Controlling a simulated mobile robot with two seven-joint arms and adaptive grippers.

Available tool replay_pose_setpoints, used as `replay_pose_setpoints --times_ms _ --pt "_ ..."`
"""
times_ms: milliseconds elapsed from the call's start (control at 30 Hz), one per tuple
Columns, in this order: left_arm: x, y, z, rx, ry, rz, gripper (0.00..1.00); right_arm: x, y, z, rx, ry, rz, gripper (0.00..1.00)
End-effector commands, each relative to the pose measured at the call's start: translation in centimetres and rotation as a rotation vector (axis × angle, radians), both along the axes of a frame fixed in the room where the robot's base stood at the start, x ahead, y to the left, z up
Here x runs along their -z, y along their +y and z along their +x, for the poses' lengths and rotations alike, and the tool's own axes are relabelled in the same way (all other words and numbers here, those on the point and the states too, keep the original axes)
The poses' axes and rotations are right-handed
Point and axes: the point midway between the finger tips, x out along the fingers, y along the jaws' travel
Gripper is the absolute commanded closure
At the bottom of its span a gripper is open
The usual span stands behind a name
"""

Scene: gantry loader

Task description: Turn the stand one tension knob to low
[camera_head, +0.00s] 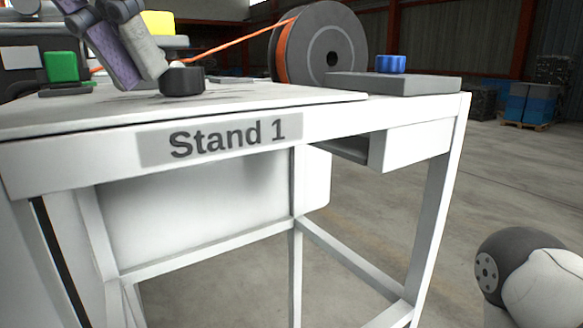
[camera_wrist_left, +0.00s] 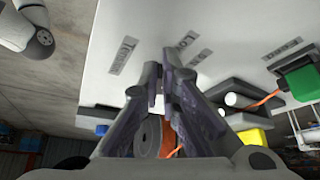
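The tension knob (camera_head: 182,80), a short black cylinder, stands on the white top of Stand 1 near its front edge, in the head view. My left gripper (camera_head: 145,85) points down at the table just left of the knob; whether it touches the knob I cannot tell. In the left wrist view, its fingertips (camera_wrist_left: 161,68) are close together with a narrow gap. The knob is not clearly visible there, perhaps hidden by the fingers. A Tension label (camera_wrist_left: 125,55) and a Low label (camera_wrist_left: 187,41) lie by the fingertips. My right gripper is not in view.
A grey reel (camera_head: 340,45) with orange cable stands at the back. A blue knob (camera_head: 391,64) sits on a grey block (camera_head: 400,84) at the right. A green block (camera_head: 61,67) and a yellow block (camera_head: 165,22) are at the left. The front tabletop is clear.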

Motion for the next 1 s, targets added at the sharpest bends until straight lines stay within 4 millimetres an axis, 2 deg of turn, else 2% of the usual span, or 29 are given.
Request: replay_pose_setpoints --times_ms 433,833,1000 --pt "0.4 -1.4 -0.2 0.005 0.012 0.003 1.0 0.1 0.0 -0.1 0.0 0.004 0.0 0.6" --pt "0.5 -1.4 -0.2 0.002 0.013 0.004 1.0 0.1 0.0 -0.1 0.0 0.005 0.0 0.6" --pt "0.5 -1.3 -0.8 0.001 0.014 0.005 1.0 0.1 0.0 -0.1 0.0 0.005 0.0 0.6"
